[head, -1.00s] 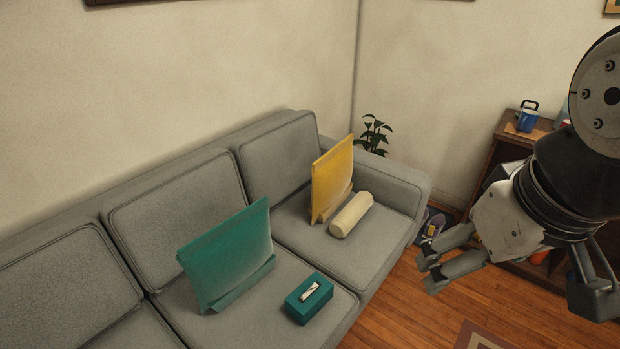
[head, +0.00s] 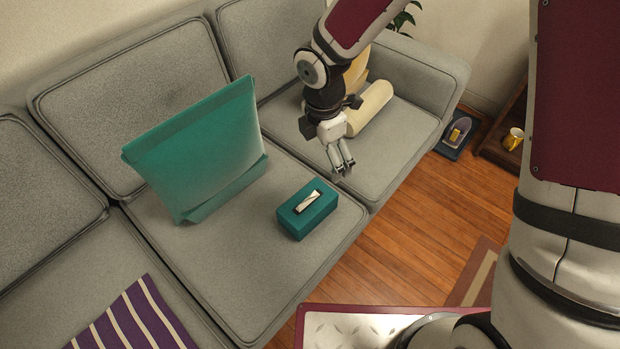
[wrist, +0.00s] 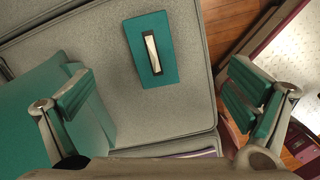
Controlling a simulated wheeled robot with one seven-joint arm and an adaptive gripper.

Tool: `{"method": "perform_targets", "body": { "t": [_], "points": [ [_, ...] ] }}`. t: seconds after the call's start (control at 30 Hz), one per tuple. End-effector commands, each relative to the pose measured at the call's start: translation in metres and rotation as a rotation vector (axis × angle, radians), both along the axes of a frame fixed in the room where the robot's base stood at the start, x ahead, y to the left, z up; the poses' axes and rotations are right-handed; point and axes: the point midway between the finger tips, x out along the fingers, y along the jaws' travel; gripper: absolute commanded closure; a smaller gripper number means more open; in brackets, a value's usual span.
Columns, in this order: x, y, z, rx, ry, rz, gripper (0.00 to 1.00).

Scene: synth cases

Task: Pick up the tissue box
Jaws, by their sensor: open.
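The tissue box (head: 307,209) is a teal box with a dark slot and a white tissue on top. It sits on the grey sofa's middle seat cushion, near the front edge. In the wrist view the tissue box (wrist: 151,50) lies beyond the fingertips, between them from left to right. My gripper (head: 343,170) is open and empty, above and to the right of the box in the head view, apart from it. In the wrist view the two fingers of my gripper (wrist: 160,98) are spread wide.
A cream bolster (head: 370,107) and a partly hidden yellow cushion (head: 357,72) are behind my arm. A purple striped cloth (head: 135,318) lies at lower left. Wooden floor (head: 405,232) is right of the sofa.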

Motion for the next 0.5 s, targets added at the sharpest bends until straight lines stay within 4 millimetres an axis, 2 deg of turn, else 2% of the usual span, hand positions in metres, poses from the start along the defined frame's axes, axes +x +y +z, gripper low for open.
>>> {"method": "perform_targets", "body": {
  "t": [0.03, 0.1, 0.27, 0.5],
  "points": [
    [0.001, 0.011, -0.027, 0.011, 0.021, 0.064, 0.02],
    [0.000, 0.022, -0.047, 0.024, 0.039, 0.136, 0.02],
    [-0.002, 0.036, -0.072, 0.043, 0.057, 0.225, 0.02],
    [-0.003, 0.038, -0.109, 0.043, 0.061, 0.238, 0.02]
  ]
}}
